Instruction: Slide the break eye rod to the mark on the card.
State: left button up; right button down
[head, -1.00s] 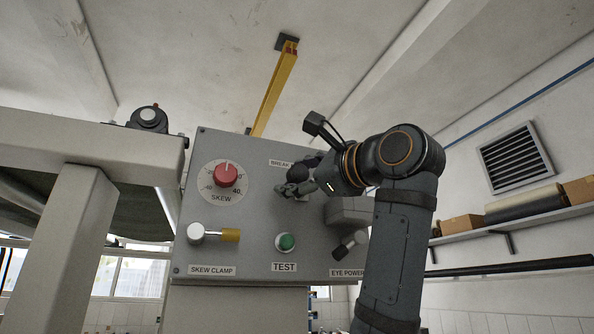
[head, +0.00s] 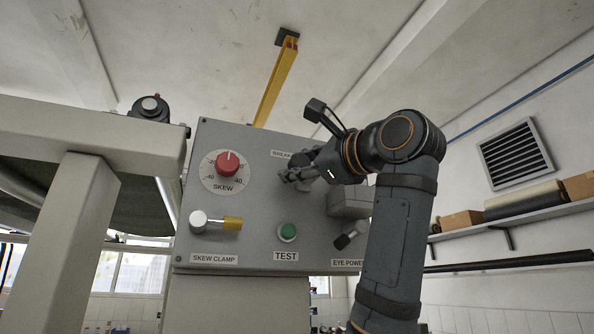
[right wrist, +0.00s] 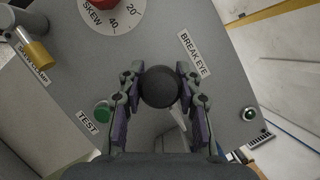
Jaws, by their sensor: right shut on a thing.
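The break eye rod's round black knob (right wrist: 160,87) sits between the two fingers of my right gripper (right wrist: 160,80) in the right wrist view, under the BREAK EYE label (right wrist: 194,54). The fingers are shut on the knob from both sides. Part of a pale rod shows just below the knob. In the head view my right gripper (head: 291,176) is at the panel's upper right and largely covers the knob. I cannot make out the card or its mark. My left gripper is not in view.
The grey panel (head: 262,215) also carries a red SKEW knob (head: 227,163), a yellow-tipped SKEW CLAMP handle (head: 216,222), a green TEST button (head: 287,232) and an EYE POWER switch (head: 347,238). A pale machine frame (head: 85,215) stands to the left.

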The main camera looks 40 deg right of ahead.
jog(key=shift+w, duration=0.2)
jog(key=c, duration=0.9)
grip_release()
jog(key=shift+s, duration=0.1)
jog(key=v, duration=1.2)
jog(key=shift+r, duration=0.1)
jog(key=shift+s+d, duration=0.1)
